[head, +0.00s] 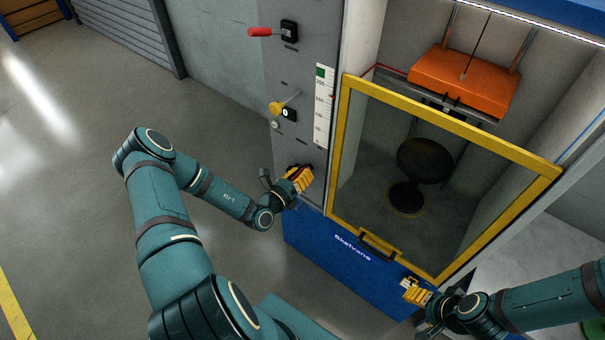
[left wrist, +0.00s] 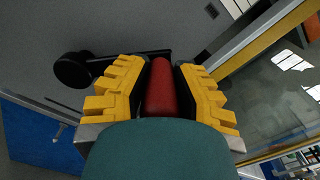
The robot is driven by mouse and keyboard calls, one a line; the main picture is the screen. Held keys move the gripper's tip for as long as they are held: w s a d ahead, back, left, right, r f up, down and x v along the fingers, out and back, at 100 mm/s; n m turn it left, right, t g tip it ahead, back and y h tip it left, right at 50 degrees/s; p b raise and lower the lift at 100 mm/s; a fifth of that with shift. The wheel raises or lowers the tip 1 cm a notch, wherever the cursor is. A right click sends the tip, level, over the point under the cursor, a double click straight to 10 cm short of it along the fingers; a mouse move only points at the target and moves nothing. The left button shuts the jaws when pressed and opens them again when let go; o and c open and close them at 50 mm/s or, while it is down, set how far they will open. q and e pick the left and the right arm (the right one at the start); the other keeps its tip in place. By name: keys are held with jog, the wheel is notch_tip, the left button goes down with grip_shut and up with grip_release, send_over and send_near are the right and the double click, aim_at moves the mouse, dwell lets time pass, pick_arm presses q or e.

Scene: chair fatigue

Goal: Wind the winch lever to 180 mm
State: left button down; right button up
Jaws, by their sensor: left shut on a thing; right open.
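The winch lever shows in the left wrist view as a red grip (left wrist: 161,88) on a black crank arm (left wrist: 120,61) that runs left to a round black hub (left wrist: 72,69). My left gripper (head: 302,178) is at the lower grey column, its yellow fingers (left wrist: 160,92) shut on either side of the red grip; in the head view it hides most of the lever. A white scale (head: 321,112) is on the column above, with a small red mark at its right edge near the 150 label. My right gripper (head: 412,290) is open and empty, low in front of the blue base.
A yellow-framed clear door (head: 335,150) with a black handle (head: 378,246) covers the bay. Inside are an orange block (head: 445,75) and a dark round stool (head: 424,160). A red lever (head: 260,32) and yellow knob (head: 276,108) project from the column. The floor at left is clear.

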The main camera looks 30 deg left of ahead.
pick_arm(q)
jog(key=shift+r, duration=0.15)
jog(key=c, duration=0.7)
grip_release()
jog(key=shift+w, duration=0.1)
jog(key=shift+c, duration=0.2)
jog(key=shift+s, duration=0.55)
jog(key=s, duration=1.1)
jog(key=shift+a, duration=0.45)
